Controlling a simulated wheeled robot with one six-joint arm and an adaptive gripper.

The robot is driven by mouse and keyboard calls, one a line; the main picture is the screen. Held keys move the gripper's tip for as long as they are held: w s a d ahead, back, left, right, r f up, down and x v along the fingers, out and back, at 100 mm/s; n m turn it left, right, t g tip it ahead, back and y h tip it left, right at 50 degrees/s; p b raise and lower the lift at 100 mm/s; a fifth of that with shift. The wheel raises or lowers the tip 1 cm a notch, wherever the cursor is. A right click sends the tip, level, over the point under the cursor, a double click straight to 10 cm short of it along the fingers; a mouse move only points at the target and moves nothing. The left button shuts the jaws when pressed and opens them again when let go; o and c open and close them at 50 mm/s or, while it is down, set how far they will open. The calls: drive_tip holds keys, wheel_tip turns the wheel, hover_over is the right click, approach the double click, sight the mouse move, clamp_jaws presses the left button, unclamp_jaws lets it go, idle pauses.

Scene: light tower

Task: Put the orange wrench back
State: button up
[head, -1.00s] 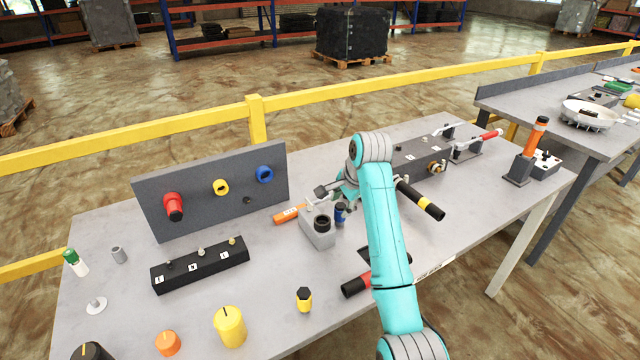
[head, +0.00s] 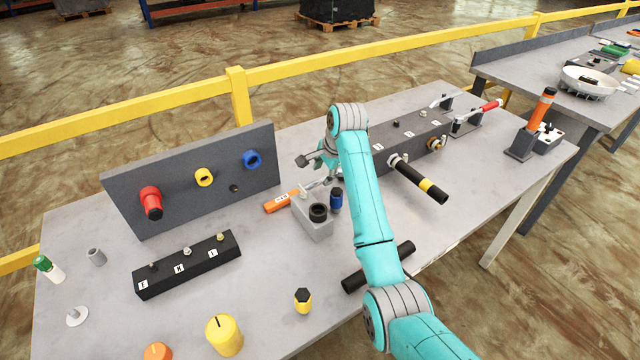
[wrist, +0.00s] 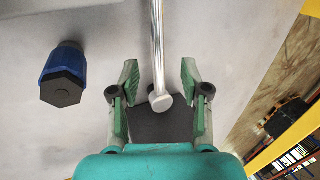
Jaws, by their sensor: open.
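The orange wrench (head: 282,202) lies on the grey table behind a small grey block (head: 316,228). Its orange handle carries a white label, and a bright metal shaft appears to run right from it toward my gripper (head: 318,168). In the wrist view a bright metal rod (wrist: 157,45) with a round pale end, seemingly this shaft, reaches between the open green fingers of my gripper (wrist: 158,82). A gap shows on both sides of it. The orange handle is out of the wrist view. My arm partly hides the gripper in the head view.
A blue hex-headed piece (head: 336,200) stands close beside the gripper, also in the wrist view (wrist: 63,78). An upright grey panel (head: 195,205) is to the left. A dark fixture with a black-yellow bar (head: 420,183) is right. An orange-black post (head: 540,110) stands far right.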

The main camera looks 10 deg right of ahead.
sight(320, 180)
drive_tip(key=x, duration=0.5)
drive_tip(key=shift+s+d, duration=0.1)
clamp_jaws()
